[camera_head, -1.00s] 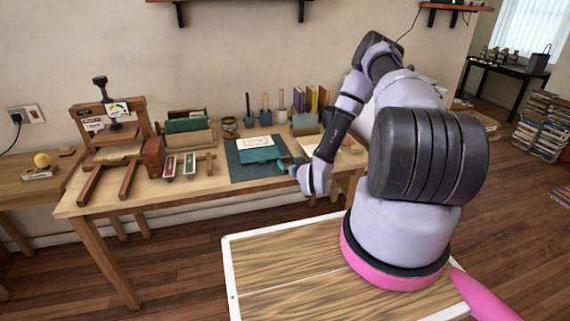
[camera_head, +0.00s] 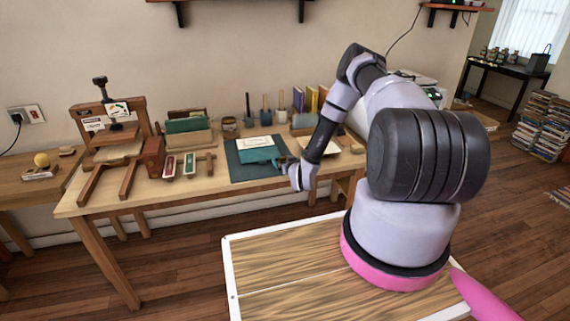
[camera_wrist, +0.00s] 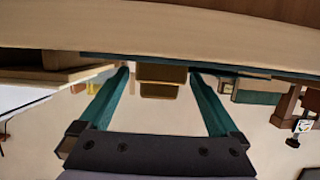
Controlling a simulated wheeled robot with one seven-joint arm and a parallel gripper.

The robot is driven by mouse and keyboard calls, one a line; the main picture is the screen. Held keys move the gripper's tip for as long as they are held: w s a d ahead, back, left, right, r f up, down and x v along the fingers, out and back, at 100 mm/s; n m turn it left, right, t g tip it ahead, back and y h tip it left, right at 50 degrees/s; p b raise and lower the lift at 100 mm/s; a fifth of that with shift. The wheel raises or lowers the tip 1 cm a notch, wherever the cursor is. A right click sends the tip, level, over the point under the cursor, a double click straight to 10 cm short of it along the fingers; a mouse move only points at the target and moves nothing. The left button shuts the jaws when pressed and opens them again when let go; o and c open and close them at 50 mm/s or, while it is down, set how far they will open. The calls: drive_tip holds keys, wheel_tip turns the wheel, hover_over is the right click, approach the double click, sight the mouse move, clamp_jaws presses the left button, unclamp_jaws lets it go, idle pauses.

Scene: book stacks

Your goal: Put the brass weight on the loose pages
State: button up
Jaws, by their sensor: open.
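A brass-coloured block (camera_wrist: 160,76), which looks like the brass weight, shows between the two teal fingers of my gripper (camera_wrist: 158,70) in the wrist view, which is upside down. The fingers are apart, with gaps on both sides of the block. In the head view my gripper (camera_head: 284,166) is low at the table's front edge, by the right side of the dark teal mat (camera_head: 240,172); I cannot make out the weight there. Pale sheets (camera_head: 346,146), perhaps the loose pages, lie at the table's right end, partly behind my arm. A printed white sheet (camera_head: 254,143) lies on the mat.
The wooden table (camera_head: 130,199) holds a wooden press (camera_head: 110,125) at left, a reddish block (camera_head: 153,157), a box of folders (camera_head: 187,132) and upright tools and books at the back. A teal piece (camera_head: 258,156) lies on the mat.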

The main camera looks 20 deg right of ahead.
drive_tip(key=shift+w, duration=0.25)
clamp_jaws()
